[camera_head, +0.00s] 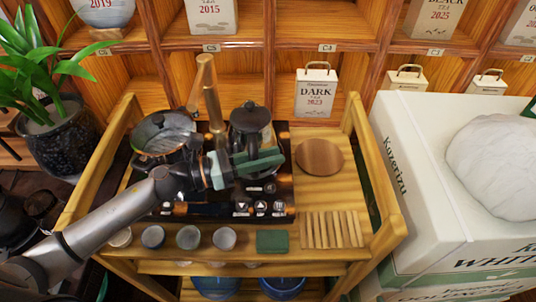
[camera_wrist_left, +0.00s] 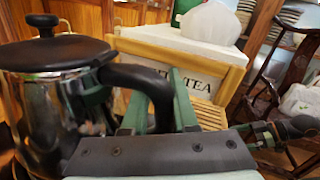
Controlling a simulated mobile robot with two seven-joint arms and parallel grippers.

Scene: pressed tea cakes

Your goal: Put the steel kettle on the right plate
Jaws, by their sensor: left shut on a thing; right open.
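The steel kettle (camera_head: 249,122), with a black lid, is upright over the right side of the black cooker (camera_head: 283,208). My left gripper (camera_head: 258,162) is shut on its black handle, on the side toward me. In the left wrist view the shiny kettle body (camera_wrist_left: 40,110) fills the left side, and its handle runs between the green fingers of the gripper (camera_wrist_left: 160,105). The kettle and gripper hide the right plate, and I cannot tell whether the kettle's base touches it.
A glass pot (camera_head: 160,145) stands on the cooker's left side. A copper-coloured spout (camera_head: 208,90) rises behind, between the vessels. Several small cups (camera_head: 188,237), a green block (camera_head: 272,241), a slatted wooden rack (camera_head: 332,229) and a round brown disc (camera_head: 320,157) occupy the wooden cart.

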